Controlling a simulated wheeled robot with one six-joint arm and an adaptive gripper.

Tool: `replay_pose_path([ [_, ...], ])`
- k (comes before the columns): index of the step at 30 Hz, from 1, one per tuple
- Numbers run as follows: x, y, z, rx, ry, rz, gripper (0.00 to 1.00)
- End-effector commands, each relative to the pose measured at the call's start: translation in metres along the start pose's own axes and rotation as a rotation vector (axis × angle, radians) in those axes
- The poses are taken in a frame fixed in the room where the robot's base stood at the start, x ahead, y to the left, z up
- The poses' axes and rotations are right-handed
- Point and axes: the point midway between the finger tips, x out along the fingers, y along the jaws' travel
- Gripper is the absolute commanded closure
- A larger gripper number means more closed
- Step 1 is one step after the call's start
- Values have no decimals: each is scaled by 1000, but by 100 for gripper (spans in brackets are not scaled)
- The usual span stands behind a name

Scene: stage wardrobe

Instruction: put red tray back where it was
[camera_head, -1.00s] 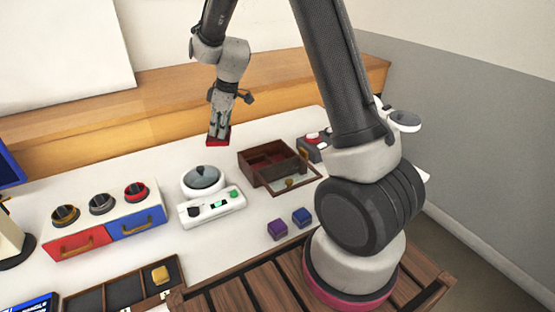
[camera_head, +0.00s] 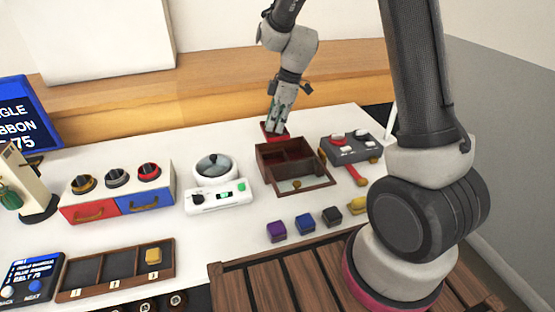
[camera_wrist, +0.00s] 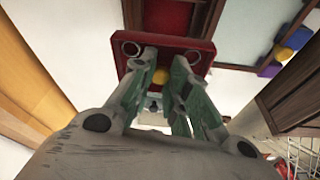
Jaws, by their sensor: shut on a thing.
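My gripper (camera_head: 274,126) is shut on the red tray (camera_head: 266,134), with its fingers pointing down. In the head view the tray shows just behind the back left of a dark wooden box (camera_head: 262,161). The wrist view shows the tray (camera_wrist: 155,38) at the fingertips (camera_wrist: 163,62), partly hiding the box's red-lined inside (camera_wrist: 166,14). I cannot tell whether the tray touches the box or table.
A grey device with red and white buttons (camera_head: 345,152) stands right of the box. A white scale (camera_head: 213,200) stands left. Purple (camera_head: 277,231), blue (camera_head: 305,224) and black (camera_head: 331,216) cubes line the front. A wooden backboard (camera_head: 150,105) runs behind.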

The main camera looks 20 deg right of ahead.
Motion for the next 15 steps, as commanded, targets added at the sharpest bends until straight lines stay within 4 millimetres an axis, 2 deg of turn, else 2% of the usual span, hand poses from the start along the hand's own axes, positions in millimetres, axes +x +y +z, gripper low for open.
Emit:
replay_pose_path([
  [9,52,-1,15,-14,-2,-4,100],
  [15,69,0,20,-14,-1,-3,100],
])
